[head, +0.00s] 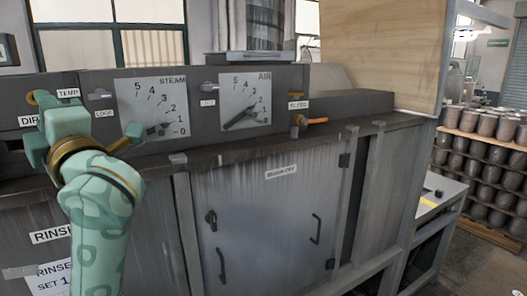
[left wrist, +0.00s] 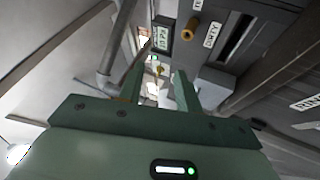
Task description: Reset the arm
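My left arm, green with a patterned sleeve, rises from the lower left of the head view. Its gripper (head: 82,128) is in front of the machine's control panel, near the TEMP label. In the left wrist view the two fingers of the left gripper (left wrist: 158,82) stand apart with nothing between them. Whether the gripper touches the panel cannot be told from the head view. My right gripper is in neither view.
The grey machine (head: 262,205) fills the front, with a STEAM dial (head: 153,106), an AIR dial (head: 244,103) and an orange-handled valve (head: 311,120). A wooden board (head: 378,50) stands at its right. Stacked containers (head: 485,155) and open floor lie far right.

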